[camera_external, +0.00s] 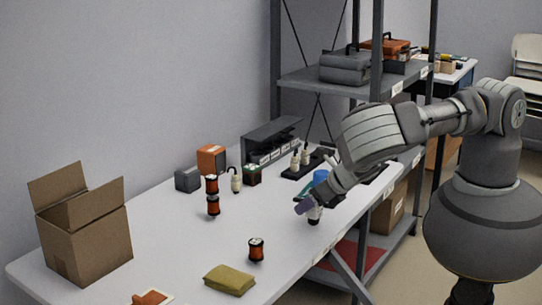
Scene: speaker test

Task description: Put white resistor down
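My gripper (306,206) is low over the right part of the white table (180,262), its tip pointing down and left. A small white piece with a dark lower end (315,216) shows directly below and beside the fingertips; it may be the white resistor. The gripper and wrist hide its upper part. I cannot tell whether the fingers close on it, or whether it touches the table. Similar small pale pieces with dark tops stand farther back, one at the middle (236,181) and others on a black tray (305,166).
An open cardboard box (88,240) stands at the left. Red-black spools (212,196) (256,250), an olive pouch (230,280), an orange box (211,158) and a blue cylinder (320,177) are on the table. A metal shelf rises behind. The table's middle is mostly clear.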

